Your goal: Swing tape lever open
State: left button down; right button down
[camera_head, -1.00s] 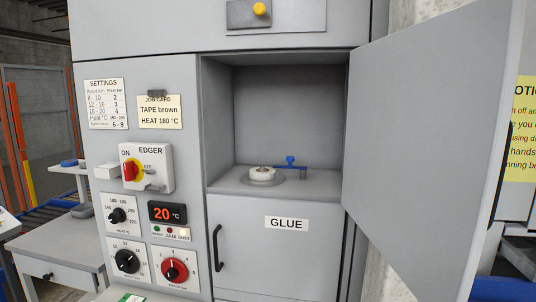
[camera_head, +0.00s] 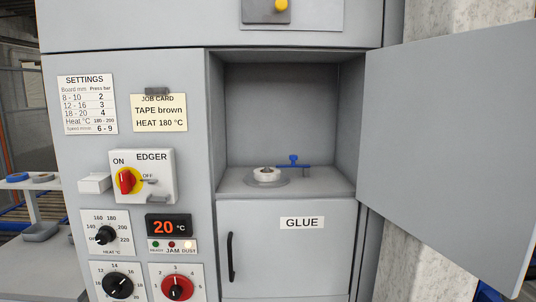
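The blue tape lever (camera_head: 293,162) sits in the open compartment of the grey machine. Its arm lies level, reaching right from the tape roll toward a small post, with a short blue knob standing up. A white tape roll (camera_head: 267,174) lies flat on a round grey disc (camera_head: 268,182) on the compartment floor. The lever's left end is close to the roll; I cannot tell whether it touches. Neither of my grippers shows in the head view.
The compartment's large grey door (camera_head: 445,140) stands open at the right. Below is a closed GLUE door with a black handle (camera_head: 231,257). At left are the red EDGER switch (camera_head: 127,181), knobs and a 20 °C display (camera_head: 168,226). A side table (camera_head: 40,265) stands at far left.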

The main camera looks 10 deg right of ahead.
aim_at(293, 157)
jog(key=i+j, duration=0.1)
jog(key=j, duration=0.85)
jog(key=i+j+z, duration=0.15)
jog(key=j, duration=0.8)
